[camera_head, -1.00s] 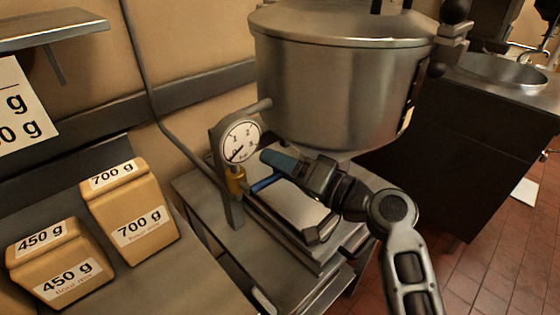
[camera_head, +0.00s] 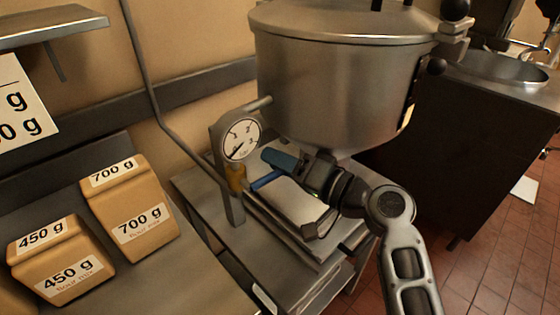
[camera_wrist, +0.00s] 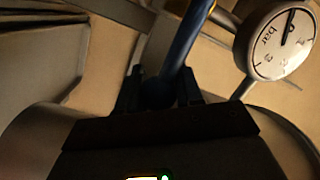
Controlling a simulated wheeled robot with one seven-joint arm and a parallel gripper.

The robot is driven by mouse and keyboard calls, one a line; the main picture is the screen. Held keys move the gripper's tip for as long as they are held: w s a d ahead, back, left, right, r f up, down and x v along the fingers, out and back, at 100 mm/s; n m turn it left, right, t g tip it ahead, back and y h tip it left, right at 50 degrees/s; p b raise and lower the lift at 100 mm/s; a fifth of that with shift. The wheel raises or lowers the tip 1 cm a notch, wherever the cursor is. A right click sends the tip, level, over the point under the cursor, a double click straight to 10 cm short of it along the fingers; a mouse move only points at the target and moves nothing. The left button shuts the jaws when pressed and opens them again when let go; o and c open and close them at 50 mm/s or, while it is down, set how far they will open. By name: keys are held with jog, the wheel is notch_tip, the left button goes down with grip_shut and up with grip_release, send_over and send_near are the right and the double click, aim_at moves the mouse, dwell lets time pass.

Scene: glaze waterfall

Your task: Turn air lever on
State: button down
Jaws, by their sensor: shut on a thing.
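The air lever (camera_head: 267,180) is a blue handle that sticks out from a brass valve (camera_head: 236,178) below a round pressure gauge (camera_head: 241,139). My gripper (camera_head: 284,165) is at the lever's outer end, beneath the large steel pot. In the wrist view the blue lever (camera_wrist: 184,48) runs down between my two dark fingers (camera_wrist: 160,90), which are shut on it. The gauge (camera_wrist: 280,42) also shows at the upper right of the wrist view. The lever's outer end is hidden by my gripper.
The steel pot (camera_head: 335,85) hangs close above my gripper. A metal stand (camera_head: 295,205) is just below. Two tan boxes marked 450 g (camera_head: 60,262) and 700 g (camera_head: 130,210) stand on the left counter. A dark cabinet (camera_head: 480,150) is at right.

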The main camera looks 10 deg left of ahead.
jog(key=shift+f, duration=0.15)
jog(key=s+a+f+m+t+b, duration=0.3)
jog(key=s+f+m, duration=0.3)
jog(key=m, duration=1.2)
jog(key=shift+a+f+m+t+b, duration=0.35)
jog(key=shift+a+f+b, duration=0.25)
jog(key=shift+f, duration=0.5)
jog(key=c, duration=1.2)
grip_release()
jog(key=o, duration=0.4)
jog(key=shift+w+d+r, duration=0.1)
jog(key=shift+r, duration=0.05)
